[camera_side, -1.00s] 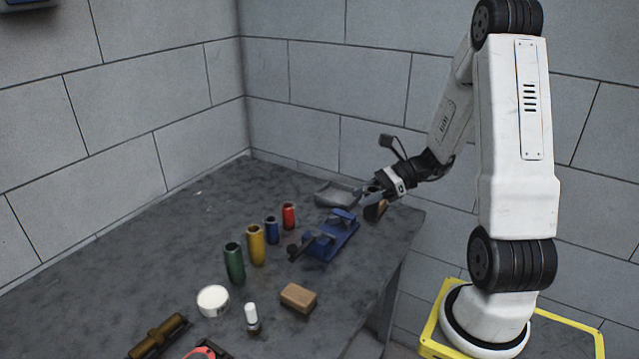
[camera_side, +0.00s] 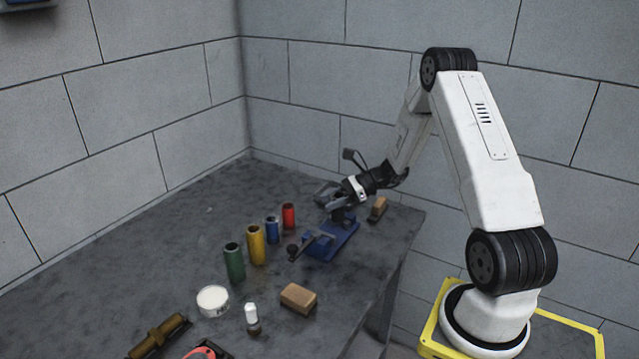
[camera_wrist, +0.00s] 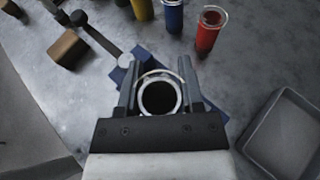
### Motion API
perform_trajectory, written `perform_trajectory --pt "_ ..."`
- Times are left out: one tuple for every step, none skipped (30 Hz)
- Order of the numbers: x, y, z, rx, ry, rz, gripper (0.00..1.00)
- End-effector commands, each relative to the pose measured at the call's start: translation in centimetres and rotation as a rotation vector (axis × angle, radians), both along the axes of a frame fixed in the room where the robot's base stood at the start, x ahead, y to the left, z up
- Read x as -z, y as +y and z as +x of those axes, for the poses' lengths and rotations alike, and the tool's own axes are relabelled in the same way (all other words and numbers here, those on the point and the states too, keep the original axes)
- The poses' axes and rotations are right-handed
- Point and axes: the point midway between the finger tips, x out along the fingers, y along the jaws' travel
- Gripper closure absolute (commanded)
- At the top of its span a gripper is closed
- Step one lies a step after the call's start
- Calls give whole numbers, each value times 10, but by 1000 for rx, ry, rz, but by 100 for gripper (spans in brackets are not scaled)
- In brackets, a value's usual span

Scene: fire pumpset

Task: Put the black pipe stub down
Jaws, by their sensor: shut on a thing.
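My gripper (camera_wrist: 158,88) is shut on the black pipe stub (camera_wrist: 178,99), whose round open end with a pale rim faces the wrist camera between the two fingers. In the side view my gripper (camera_side: 330,196) is over the far end of the blue clamp fixture (camera_side: 330,243). The stub is hard to make out there against the gripper and fixture. In the wrist view the blue fixture (camera_wrist: 213,108) shows partly behind the fingers and stub. I cannot tell whether the stub touches it.
Red (camera_side: 288,216), blue (camera_side: 272,230), yellow (camera_side: 256,245) and green (camera_side: 234,264) tubes stand left of the fixture. A grey tray (camera_wrist: 285,135) lies to the right in the wrist view. Wooden blocks (camera_side: 298,298) (camera_side: 378,208) lie nearby.

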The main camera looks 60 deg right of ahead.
Motion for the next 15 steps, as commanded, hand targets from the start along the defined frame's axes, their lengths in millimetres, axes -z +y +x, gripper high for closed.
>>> perform_trajectory --pt "4 -1 3 -1 -1 0 100" --pt "5 -2 5 0 -1 -1 100" --pt "7 -3 6 0 0 0 100" --pt "8 -3 7 0 0 0 100" --pt "9 -3 7 0 0 0 100" --pt "10 -4 8 0 -1 -1 100" --pt "10 -4 8 1 -1 -1 100" --pt "10 -4 9 1 -1 -1 100" --pt "10 -4 9 1 -1 -1 100" --pt "10 -4 9 1 -1 -1 100" --pt "10 -4 9 1 -1 -1 100" --pt "11 -4 9 1 -1 -1 100" --pt "11 -4 9 1 -1 -1 100" --pt "12 -5 10 0 -1 -1 100" --pt "14 -5 11 0 0 0 100"
